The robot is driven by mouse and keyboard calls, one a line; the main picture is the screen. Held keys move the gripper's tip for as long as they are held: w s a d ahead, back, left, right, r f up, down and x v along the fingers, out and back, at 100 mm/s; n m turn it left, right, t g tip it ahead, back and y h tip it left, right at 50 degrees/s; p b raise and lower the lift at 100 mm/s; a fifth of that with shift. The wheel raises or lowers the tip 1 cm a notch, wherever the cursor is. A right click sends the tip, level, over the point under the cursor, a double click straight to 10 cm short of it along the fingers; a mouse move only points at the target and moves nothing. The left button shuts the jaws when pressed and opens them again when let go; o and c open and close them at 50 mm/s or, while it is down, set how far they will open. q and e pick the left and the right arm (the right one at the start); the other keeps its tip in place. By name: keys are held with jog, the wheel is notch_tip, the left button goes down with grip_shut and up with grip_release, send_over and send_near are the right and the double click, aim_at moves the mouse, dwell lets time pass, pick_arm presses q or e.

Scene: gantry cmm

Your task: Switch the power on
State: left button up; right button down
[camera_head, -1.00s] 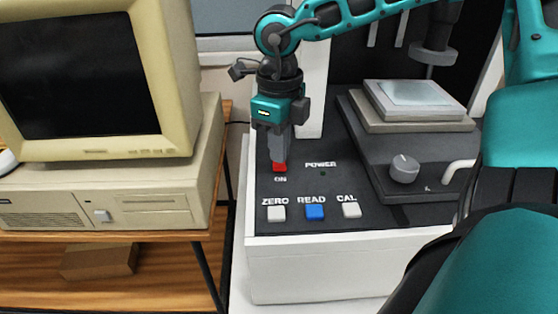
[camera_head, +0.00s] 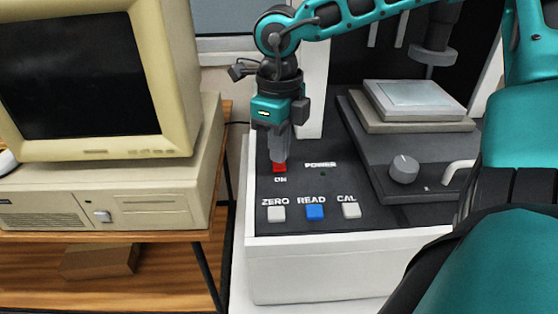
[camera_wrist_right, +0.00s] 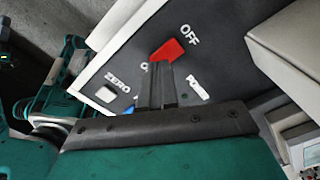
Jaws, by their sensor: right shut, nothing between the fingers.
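The red power switch (camera_head: 280,167) sits on the dark control panel (camera_head: 330,190), just above the "ON" label. My right gripper (camera_head: 280,158) points down with its closed, empty fingertips at the switch, touching it or very close to it. In the right wrist view the red switch (camera_wrist_right: 167,50) lies just past the tips of the shut fingers (camera_wrist_right: 158,68), between the "OFF" label and a partly hidden "ON" label. The small power indicator (camera_head: 322,174) beside the switch looks dark green. My left gripper is not in view.
White ZERO (camera_head: 276,213), blue READ (camera_head: 314,212) and white CAL (camera_head: 351,210) buttons lie in front of the switch. A knob (camera_head: 404,168) and stacked plates (camera_head: 415,104) are to the right. An old computer (camera_head: 100,200) stands to the left.

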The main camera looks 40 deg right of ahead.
aim_at(280, 166)
jog(key=shift+f+b, duration=1)
jog(key=shift+b, duration=0.15)
dwell(0.9)
jog(key=shift+r, duration=0.15)
jog(key=shift+r+p, duration=1.8)
jog(key=shift+r, duration=1.65)
